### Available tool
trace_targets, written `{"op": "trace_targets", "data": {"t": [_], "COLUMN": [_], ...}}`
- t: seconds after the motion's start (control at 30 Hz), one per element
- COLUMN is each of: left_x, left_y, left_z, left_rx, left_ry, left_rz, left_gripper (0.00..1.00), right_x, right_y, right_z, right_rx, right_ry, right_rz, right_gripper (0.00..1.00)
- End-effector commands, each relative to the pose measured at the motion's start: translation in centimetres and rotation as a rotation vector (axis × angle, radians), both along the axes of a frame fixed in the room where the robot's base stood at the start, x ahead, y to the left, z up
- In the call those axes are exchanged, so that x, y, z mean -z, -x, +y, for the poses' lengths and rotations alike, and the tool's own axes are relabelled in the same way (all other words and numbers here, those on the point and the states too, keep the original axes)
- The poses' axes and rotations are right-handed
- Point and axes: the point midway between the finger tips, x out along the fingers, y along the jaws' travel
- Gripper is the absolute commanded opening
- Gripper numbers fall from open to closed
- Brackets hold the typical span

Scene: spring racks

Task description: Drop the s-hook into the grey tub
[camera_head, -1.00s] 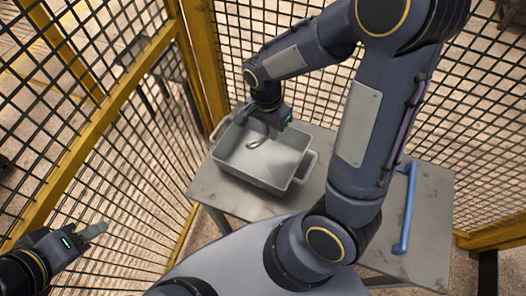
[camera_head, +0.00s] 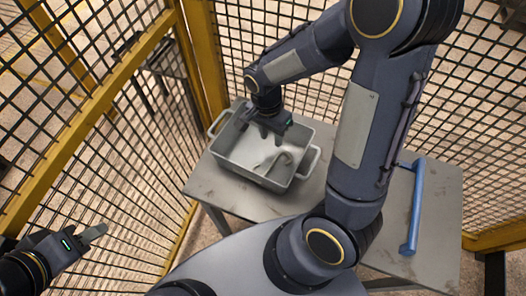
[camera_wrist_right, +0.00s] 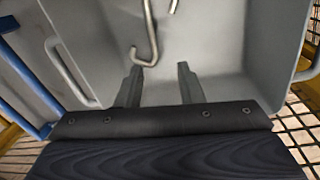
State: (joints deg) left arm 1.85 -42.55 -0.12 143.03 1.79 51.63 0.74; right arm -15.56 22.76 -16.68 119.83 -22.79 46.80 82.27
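The grey tub (camera_head: 235,170) stands on the metal table, with a handle at each end. The metal s-hook (camera_head: 275,161) is inside the tub, toward its near right part, apart from my right gripper. My right gripper (camera_head: 272,132) is over the tub, pointing down into it. In the right wrist view its two fingers (camera_wrist_right: 160,82) are apart with nothing between them, and part of the s-hook (camera_wrist_right: 148,42) shows beyond the fingertips, cut off by the top edge. My left gripper (camera_head: 93,233) is empty at the lower left, away from the table; its finger gap is unclear.
A blue bar (camera_head: 415,205) lies along the right part of the metal table (camera_head: 436,235). Yellow-framed mesh fencing (camera_head: 120,85) closes in the table at the left, back and right. The table's front left is bare.

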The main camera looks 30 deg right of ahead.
Motion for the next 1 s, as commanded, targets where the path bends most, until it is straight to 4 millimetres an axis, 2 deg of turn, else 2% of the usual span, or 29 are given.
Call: {"op": "trace_targets", "data": {"t": [0.27, 0.7, 1.0], "left_x": [0.0, -0.5, -0.5], "left_y": [0.0, 0.0, 0.0], "left_z": [0.0, 0.0, 0.0], "left_rx": [0.0, 0.0, 0.0], "left_ry": [0.0, 0.0, 0.0], "left_rz": [0.0, 0.0, 0.0], "left_gripper": [0.36, 0.36, 0.36], "right_x": [-0.4, -6.9, -7.8], "right_y": [-0.1, -0.8, -0.8], "right_z": [0.0, 0.3, 0.4], "right_rx": [0.0, 0.001, 0.0], "right_ry": [0.0, 0.0, 0.0], "right_rz": [-0.001, -0.003, 0.0], "right_gripper": [0.34, 0.34, 0.34]}}
